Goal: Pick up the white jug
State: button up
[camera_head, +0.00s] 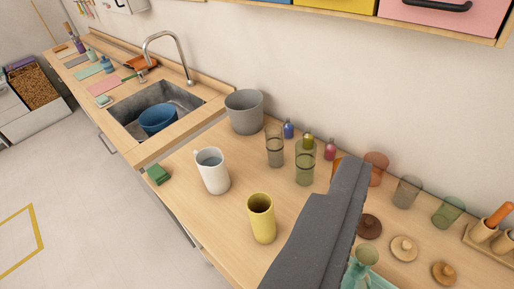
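The white jug (212,172) stands upright on the wooden counter, left of the picture's middle, with its handle toward the left. A dark grey part of mine, which looks like my gripper (340,190), reaches up from the bottom edge right of the middle. It is apart from the jug, to its right in the picture, with the yellow cup (261,218) between them. I cannot make out two separate fingers. The part hides some of the counter and of the things behind it.
A grey pot (244,111) stands behind the jug; a green block (158,175) lies left of it. Glass vessels, such as a clear glass (274,146) and a green bottle (305,162), stand to the right. A sink (155,108) holds a blue bowl (158,119). Shelves hang above.

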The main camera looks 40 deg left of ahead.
aim_at(210, 162)
jog(key=z, duration=0.55)
jog(key=k, duration=1.3)
jog(key=z, duration=0.1)
jog(key=i, duration=0.75)
jog(key=u, duration=1.4)
jog(key=i, duration=1.2)
jog(key=u, duration=0.65)
